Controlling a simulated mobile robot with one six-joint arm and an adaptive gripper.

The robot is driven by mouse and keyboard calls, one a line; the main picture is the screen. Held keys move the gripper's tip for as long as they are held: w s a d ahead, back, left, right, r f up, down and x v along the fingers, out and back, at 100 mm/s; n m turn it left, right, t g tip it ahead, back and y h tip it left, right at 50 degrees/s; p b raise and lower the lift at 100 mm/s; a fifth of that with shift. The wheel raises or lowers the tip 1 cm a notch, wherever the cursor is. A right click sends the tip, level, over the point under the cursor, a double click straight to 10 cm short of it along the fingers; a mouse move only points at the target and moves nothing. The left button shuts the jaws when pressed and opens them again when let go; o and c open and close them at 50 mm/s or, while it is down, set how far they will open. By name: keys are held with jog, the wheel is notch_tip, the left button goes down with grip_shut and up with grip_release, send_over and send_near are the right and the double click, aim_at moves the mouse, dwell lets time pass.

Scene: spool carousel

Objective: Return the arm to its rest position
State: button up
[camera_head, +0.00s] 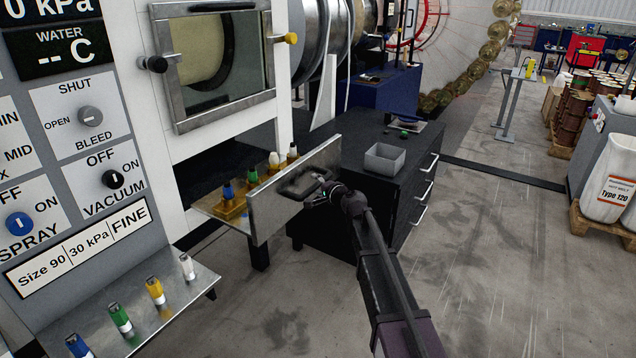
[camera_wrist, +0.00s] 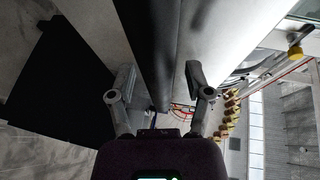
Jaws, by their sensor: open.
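My gripper (camera_head: 322,193) is open at the dark handle (camera_head: 292,186) on the front of a pulled-out metal drawer (camera_head: 262,215). In the wrist view my two fingers (camera_wrist: 160,80) are spread apart, with a dark bar (camera_wrist: 150,45) passing between them; it looks like the handle. I cannot tell whether either finger touches it. My arm reaches up to the drawer from the lower right of the head view.
A ledge (camera_head: 190,300) with several coloured pieces juts out at lower left. Open floor (camera_head: 490,270) lies to the right.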

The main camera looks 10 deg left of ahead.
jog(key=d+n+g+y+p, duration=0.1)
jog(key=d+n+g+p, duration=0.15)
jog(key=d, duration=0.25)
jog(key=s+d+f+n+g+h+b, duration=0.1)
jog(key=s+d+f+n+g+h, duration=0.15)
jog(key=s+d+f+h, duration=0.65)
jog(key=s+d+n+g+y, duration=0.2)
jog(key=s+d+g, duration=0.25)
jog(key=s, duration=1.05)
jog(key=s+d+f+n+g+h+b, duration=0.1)
jog(key=s+d+f+n+g+h, duration=0.25)
jog(key=s+d, duration=0.65)
notch_tip(320, 180, up, 14)
jog(key=s+a+m+p, duration=0.1)
jog(key=s+p, duration=0.1)
jog(key=p, duration=1.4)
jog(key=shift+a+t+h, duration=0.35)
jog(key=shift+t, duration=0.05)
jog(key=shift+m, duration=0.25)
dwell(1.2)
